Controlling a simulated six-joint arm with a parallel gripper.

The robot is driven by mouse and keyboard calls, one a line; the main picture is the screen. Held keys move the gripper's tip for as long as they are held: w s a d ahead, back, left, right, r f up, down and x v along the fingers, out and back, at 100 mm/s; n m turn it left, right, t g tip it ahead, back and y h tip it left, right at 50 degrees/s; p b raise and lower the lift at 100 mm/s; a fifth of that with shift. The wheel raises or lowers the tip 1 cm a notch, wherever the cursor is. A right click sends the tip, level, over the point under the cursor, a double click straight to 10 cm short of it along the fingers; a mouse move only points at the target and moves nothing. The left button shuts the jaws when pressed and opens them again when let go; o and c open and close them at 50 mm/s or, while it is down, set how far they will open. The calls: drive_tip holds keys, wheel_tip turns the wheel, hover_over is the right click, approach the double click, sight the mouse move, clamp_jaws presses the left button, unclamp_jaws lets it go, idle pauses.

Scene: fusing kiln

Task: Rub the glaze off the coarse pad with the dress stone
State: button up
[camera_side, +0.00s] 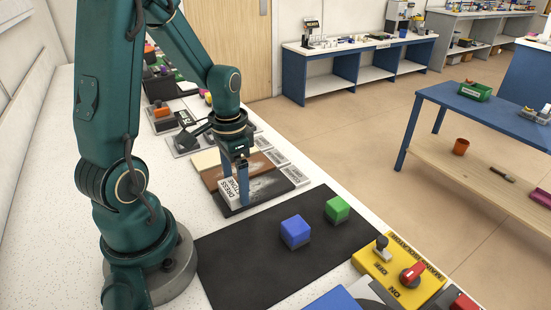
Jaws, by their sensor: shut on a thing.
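My gripper (242,172) points straight down over the left part of the dark coarse pad (233,211). It is shut on a narrow blue upright piece (244,190), which I take for the dress stone. Its lower end is at or just above the pad; I cannot tell whether it touches. A pale, whitish glaze patch (266,185) shows on the pad to the right of the gripper.
A brown pad (212,173) and a cream pad (204,159) lie behind. A black mat (265,262) in front holds a blue cube (295,232) and a green cube (338,209). A yellow switch panel (398,274) stands at front right.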

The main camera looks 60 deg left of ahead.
drive_tip(key=shift+w, duration=5.2)
drive_tip(key=shift+s, duration=5.2)
